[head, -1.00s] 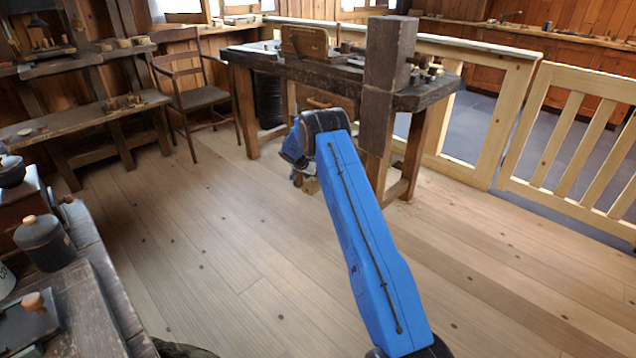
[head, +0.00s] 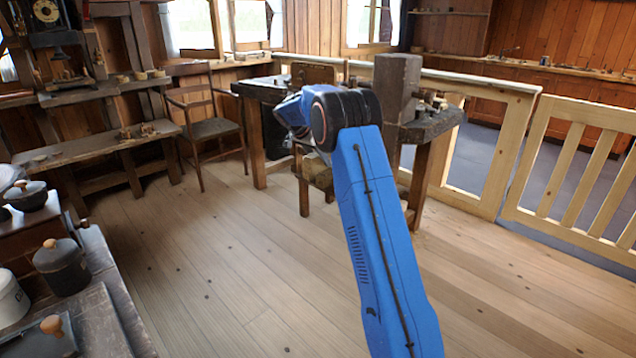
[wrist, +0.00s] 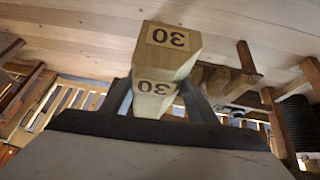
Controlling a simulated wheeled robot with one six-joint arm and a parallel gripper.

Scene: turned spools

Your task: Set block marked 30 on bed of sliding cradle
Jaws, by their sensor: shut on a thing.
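The pale wooden block marked 30 (wrist: 168,54) is in the wrist view, with the number on two of its faces and upside down in the picture. My gripper (wrist: 157,97) is shut on it, with one dark finger on each side. The block is held up in the air, with floor and furniture behind it. In the head view my blue arm reaches toward the workbench (head: 437,124), and its own links hide the gripper. I cannot make out the sliding cradle; my arm covers part of the bench.
A thick wooden post (head: 397,85) rises at the bench's near side. A chair (head: 207,128) stands left of the bench. A pale slatted gate (head: 580,165) is at the right. A dark counter with pots (head: 62,266) is at the near left. The plank floor (head: 220,265) between is clear.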

